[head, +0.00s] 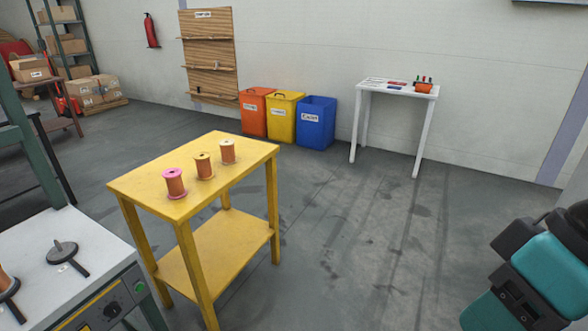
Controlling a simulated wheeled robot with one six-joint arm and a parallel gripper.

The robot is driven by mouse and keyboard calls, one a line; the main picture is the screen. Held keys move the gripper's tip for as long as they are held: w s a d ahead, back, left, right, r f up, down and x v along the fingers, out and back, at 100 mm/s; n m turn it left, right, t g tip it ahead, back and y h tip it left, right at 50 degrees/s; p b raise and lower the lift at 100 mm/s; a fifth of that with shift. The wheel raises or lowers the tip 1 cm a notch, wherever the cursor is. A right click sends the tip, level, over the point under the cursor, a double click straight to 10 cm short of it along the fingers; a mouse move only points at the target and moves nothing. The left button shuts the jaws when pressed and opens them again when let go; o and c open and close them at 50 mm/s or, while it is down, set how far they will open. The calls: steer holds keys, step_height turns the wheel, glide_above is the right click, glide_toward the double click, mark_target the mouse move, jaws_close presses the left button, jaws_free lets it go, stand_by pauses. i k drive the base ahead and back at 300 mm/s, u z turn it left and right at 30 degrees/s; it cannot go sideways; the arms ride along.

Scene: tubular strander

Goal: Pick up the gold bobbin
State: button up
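The gold bobbin (204,167) stands upright on the yellow table (152,183). It has gold-yellow flanges and a copper-brown winding. It is the middle one of three bobbins in a slanting row, between a pink-flanged bobbin (174,184) at the near left and a pale cream-flanged bobbin (228,152) at the far right. Small gaps show between them. A teal and black part of my arm shows at the lower right, well apart from the table. My gripper's fingers are not in view.
A grey-white machine top (40,240) with a dark spindle piece (63,252) is at the lower left. Orange, yellow and blue bins (316,124) and a small white table (392,90) stand by the back wall. The floor right of the yellow table is clear.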

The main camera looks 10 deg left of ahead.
mark_target(205, 172)
steer(key=z, duration=0.2)
steer(key=k, duration=0.35)
steer(key=z, duration=0.1)
steer(key=i, duration=1.6)
steer(key=u, duration=1.15)
steer(key=i, duration=0.95)
steer(key=u, duration=1.5)
steer(key=i, duration=0.45)
steer(key=u, duration=0.45)
